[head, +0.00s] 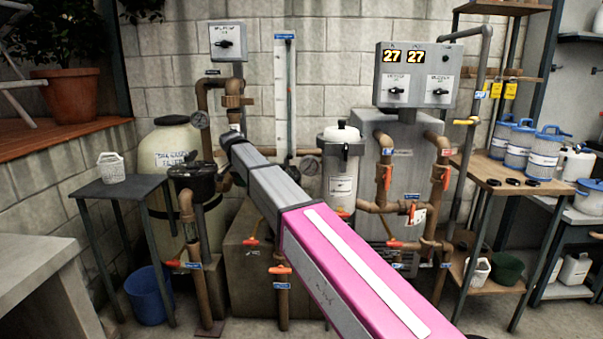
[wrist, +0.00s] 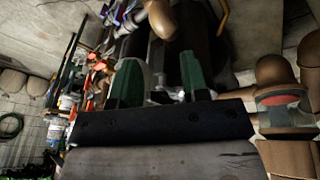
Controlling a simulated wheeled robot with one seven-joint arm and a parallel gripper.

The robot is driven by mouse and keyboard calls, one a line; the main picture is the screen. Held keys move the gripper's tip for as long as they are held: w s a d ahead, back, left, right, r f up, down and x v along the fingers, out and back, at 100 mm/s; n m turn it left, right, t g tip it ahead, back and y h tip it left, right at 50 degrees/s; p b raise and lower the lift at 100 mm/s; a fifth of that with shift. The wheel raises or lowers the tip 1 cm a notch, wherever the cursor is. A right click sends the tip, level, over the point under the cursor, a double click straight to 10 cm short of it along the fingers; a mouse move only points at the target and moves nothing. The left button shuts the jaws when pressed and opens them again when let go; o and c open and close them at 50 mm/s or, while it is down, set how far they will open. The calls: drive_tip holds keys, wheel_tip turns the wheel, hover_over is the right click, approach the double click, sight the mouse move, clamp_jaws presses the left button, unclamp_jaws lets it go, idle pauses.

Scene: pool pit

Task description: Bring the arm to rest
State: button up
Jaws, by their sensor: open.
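My arm (head: 300,205), with a pink and grey casing, reaches from the bottom right up and left across the middle of the head view. Its dark far end is in front of the pipework beside the black-lidded pump pot. My gripper (wrist: 160,78) shows in the wrist view as two green-padded fingers standing apart with nothing between them. A dark rounded body lies beyond the fingers; I cannot tell whether they touch it. In the head view the fingers are too small and dark to make out.
Brown pipes (wrist: 273,72) are close right of my gripper. Ahead are the cream filter tank (head: 172,142), the black-lidded pump pot (head: 192,170) and a grey heater cabinet (head: 405,155). A small table (head: 118,187) with a white basket (head: 111,167) is left; a wooden shelf (head: 505,182) is right.

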drive_tip(key=s+d+f+n+g+y, duration=0.15)
drive_tip(key=s+d+f, duration=0.25)
drive_tip(key=d+f, duration=0.6)
drive_tip(key=s+d+f+n+h, duration=0.1)
drive_tip(key=s+d+f+n, duration=0.15)
drive_tip(key=d+f, duration=0.7)
drive_tip(key=s+d+f+n+y, duration=0.1)
drive_tip(key=s+d+f, duration=0.5)
drive_tip(key=s+d, duration=0.3)
drive_tip(key=s+d+f+n+y, duration=0.1)
drive_tip(key=s+d+f, duration=0.5)
drive_tip(key=s+d, duration=0.3)
drive_tip(key=shift+s+d+f, duration=0.15)
drive_tip(key=shift+s+d, duration=0.05)
drive_tip(key=shift+d, duration=0.7)
